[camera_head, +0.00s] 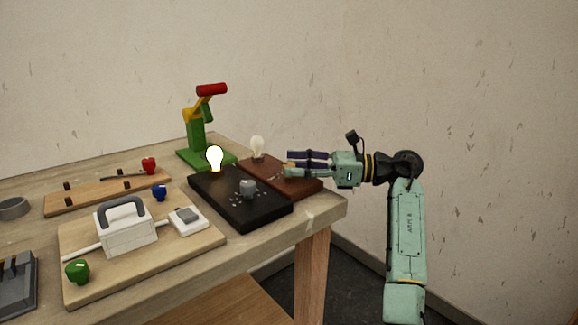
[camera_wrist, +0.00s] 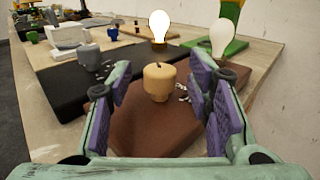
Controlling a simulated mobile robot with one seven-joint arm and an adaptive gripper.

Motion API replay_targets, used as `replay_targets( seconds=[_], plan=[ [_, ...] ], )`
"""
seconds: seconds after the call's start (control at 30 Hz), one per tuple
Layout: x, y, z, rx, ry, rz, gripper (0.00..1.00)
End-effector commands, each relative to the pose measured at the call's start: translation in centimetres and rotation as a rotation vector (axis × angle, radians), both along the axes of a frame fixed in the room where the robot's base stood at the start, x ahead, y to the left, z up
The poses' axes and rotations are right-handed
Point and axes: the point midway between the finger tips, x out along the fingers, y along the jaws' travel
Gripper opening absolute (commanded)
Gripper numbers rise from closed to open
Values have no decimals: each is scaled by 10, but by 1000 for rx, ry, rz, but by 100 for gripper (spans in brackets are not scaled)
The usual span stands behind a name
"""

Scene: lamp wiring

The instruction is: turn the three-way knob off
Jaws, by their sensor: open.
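A beige round knob (camera_wrist: 158,82) with a small dark mark on top stands on a reddish-brown board (camera_wrist: 165,130). An unlit bulb (camera_wrist: 223,42) is at that board's far end. Beside it, a black board (camera_head: 215,200) carries a grey knob (camera_head: 247,188) and a glowing bulb (camera_head: 215,158). I cannot tell from looks which knob is the three-way one. My gripper (camera_head: 289,163) is open over the brown board. In the wrist view its purple-padded fingers stand left and right of the beige knob, with gaps on both sides. In the head view my gripper mostly hides this knob.
A green stand with a red top (camera_head: 211,90) is behind the boards. To the left are a white switch box (camera_head: 127,230) on a wooden board, a wooden strip with a red knob (camera_head: 149,166), a blue knob (camera_head: 159,192) and a green knob (camera_head: 77,271). The table's right edge is close.

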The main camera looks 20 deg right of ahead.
Motion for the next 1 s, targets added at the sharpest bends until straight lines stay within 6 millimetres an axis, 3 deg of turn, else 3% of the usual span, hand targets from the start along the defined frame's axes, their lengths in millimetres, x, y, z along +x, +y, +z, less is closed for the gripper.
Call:
replay_targets(
  seconds=[0.2, 0.43, 0.63, 1.0],
  plan=[
    [-21, -44, 1, 1, 0, -4, 46],
    [-37, -79, 0, 0, 1, -2, 46],
    [-43, -90, 0, 1, 0, -1, 46],
    [-43, -90, 0, 0, 0, 0, 46]
  ],
)
